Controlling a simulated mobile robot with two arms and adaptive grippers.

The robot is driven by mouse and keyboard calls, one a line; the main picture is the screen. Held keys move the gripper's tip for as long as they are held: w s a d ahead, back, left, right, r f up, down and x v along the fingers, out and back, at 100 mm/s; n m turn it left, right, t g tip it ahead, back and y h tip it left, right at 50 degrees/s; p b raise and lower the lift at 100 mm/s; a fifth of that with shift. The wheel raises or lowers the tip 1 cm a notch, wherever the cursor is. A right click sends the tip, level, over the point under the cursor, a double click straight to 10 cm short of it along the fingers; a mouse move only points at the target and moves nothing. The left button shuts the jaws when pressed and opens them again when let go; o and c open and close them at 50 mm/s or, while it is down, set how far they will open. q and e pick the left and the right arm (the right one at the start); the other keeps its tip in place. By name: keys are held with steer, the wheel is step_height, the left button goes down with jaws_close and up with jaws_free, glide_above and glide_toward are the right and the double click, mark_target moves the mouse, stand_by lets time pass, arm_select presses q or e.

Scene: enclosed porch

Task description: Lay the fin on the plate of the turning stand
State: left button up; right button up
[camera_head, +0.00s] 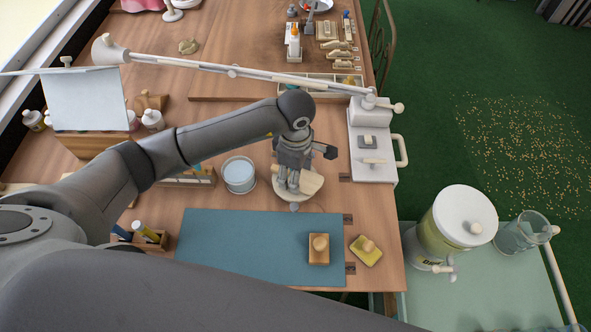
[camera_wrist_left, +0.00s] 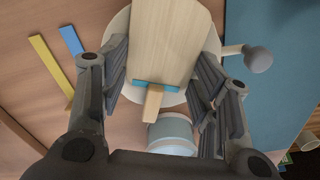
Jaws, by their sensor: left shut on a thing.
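The fin (camera_wrist_left: 172,40) is a pale wooden board with a teal band and a small wooden tab at its near end. My left gripper (camera_wrist_left: 160,78) is shut on it, with a finger along each side. In the head view the gripper (camera_head: 290,186) points down over the turning stand, and part of the fin (camera_head: 312,182) shows beside the fingers. The stand's round pale plate (camera_head: 291,198) lies under the fin, its rim also showing in the left wrist view (camera_wrist_left: 117,27). I cannot tell whether the fin touches the plate. My right gripper is out of view.
A white pot of bluish water (camera_head: 239,175) stands just left of the stand. A blue mat (camera_head: 240,240) with a wooden block (camera_head: 319,250) lies in front. A lamp arm (camera_head: 235,71) crosses behind. A yellow sponge-like pad (camera_head: 366,250) lies right of the mat.

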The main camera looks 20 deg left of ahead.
arm_select(q)
steer(key=shift+f, duration=0.2)
steer(key=o, duration=0.7)
steer(key=shift+r, duration=0.1)
steer(key=shift+o, duration=1.2)
steer(key=shift+r, duration=0.15)
step_height(320, 180, up, 12)
steer(key=shift+b, duration=1.15)
